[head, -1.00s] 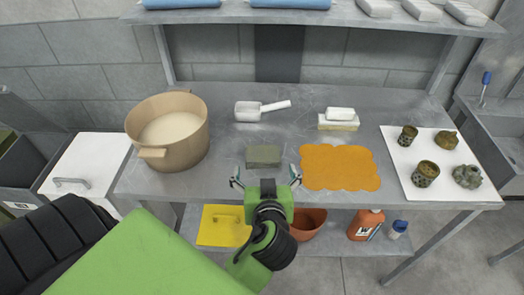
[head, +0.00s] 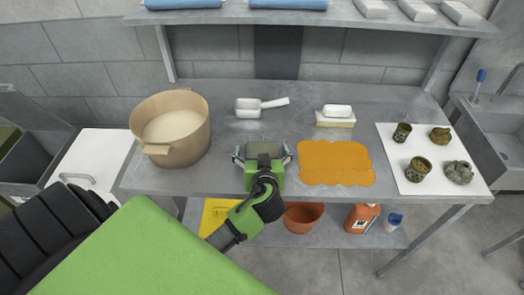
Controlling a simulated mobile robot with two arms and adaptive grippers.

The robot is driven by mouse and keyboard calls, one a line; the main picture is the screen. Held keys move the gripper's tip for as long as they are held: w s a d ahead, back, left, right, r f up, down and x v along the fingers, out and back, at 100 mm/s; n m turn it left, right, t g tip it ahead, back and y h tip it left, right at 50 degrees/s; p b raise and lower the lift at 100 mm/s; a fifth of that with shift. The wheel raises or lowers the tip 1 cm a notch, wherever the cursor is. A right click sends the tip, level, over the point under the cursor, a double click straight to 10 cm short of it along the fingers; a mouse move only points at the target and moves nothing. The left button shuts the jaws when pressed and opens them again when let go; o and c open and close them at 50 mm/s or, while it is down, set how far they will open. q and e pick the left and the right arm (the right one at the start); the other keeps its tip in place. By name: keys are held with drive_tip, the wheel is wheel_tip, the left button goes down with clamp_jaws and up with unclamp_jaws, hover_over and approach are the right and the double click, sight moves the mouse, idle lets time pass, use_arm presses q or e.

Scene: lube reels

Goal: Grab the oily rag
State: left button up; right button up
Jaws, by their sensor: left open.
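A folded grey-green cloth (head: 268,143), which looks like the oily rag, lies on the metal bench near its front edge. My left gripper (head: 263,154) is open above it, its fingers spread to either side. The gripper body hides the near part of the cloth, so I cannot tell whether the fingers touch it. A flat orange cloth (head: 335,163) with a wavy edge lies just right of the gripper. My right gripper is not in view.
A tan tub (head: 182,150) of pale powder stands on the left of the bench (head: 225,180). A scoop (head: 262,104) and a brush (head: 336,117) lie behind. A white mat (head: 395,183) with several dark parts is at right. A shelf (head: 340,18) overhangs the back.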

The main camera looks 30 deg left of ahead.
use_arm(q)
drive_tip(key=c, duration=1.2)
